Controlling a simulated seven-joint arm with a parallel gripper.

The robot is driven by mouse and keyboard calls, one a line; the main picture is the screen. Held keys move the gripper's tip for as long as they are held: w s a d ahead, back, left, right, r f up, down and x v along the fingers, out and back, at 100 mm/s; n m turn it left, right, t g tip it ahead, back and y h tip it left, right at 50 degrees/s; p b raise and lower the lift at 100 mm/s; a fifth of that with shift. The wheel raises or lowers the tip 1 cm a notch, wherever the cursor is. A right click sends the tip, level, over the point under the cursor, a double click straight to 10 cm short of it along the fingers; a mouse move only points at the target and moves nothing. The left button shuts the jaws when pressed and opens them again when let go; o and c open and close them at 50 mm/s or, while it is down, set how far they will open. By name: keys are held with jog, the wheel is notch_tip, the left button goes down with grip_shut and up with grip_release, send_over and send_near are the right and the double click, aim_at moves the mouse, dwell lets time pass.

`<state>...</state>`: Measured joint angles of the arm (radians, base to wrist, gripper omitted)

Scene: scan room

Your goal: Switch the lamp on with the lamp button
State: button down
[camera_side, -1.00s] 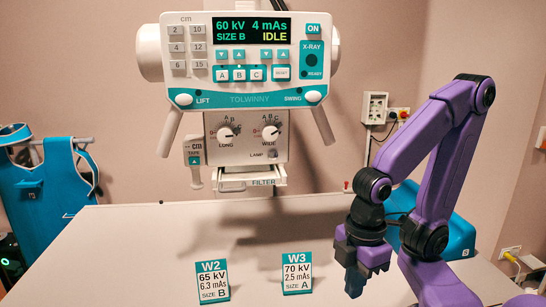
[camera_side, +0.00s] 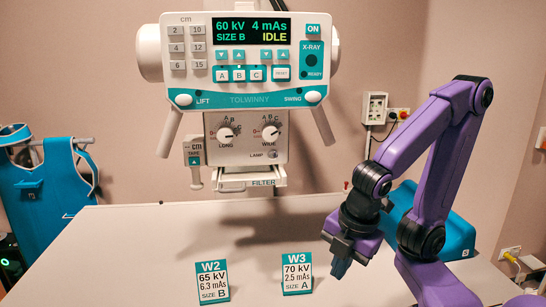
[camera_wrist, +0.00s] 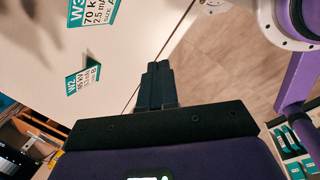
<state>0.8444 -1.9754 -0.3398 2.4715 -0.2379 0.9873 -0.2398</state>
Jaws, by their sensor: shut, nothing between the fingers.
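The lamp button (camera_side: 273,154) is a small round knob beside the label LAMP, at the lower right of the collimator box (camera_side: 245,137) under the x-ray console. My gripper (camera_side: 340,268) is at the right of the side view, low over the table, fingers pointing down, well right of and below the button and apart from it. Its dark fingers show together and empty in the wrist view (camera_wrist: 155,82). The wrist view does not show the lamp button. I cannot tell from the side view whether the lamp is lit.
Cards W2 (camera_side: 212,282) and W3 (camera_side: 297,274) stand on the table (camera_side: 130,255). The console (camera_side: 247,60) reads IDLE, with handles below it. A teal box (camera_side: 450,225) is behind my arm. The tabletop's middle behind the cards is clear.

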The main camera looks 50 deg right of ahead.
aim_at(273, 155)
jog(key=w+r+n+t+h, duration=0.1)
jog(key=w+r+n+t, duration=0.9)
jog(key=w+r+n, duration=0.3)
notch_tip(273, 155, up, 2)
jog(key=shift+r+n, duration=0.1)
jog(key=shift+n, duration=0.8)
jog(key=w+d, duration=0.6)
jog(key=shift+w+d, duration=0.2)
dwell(1.2)
jog(key=shift+w+d, duration=0.15)
jog(key=shift+w, duration=0.05)
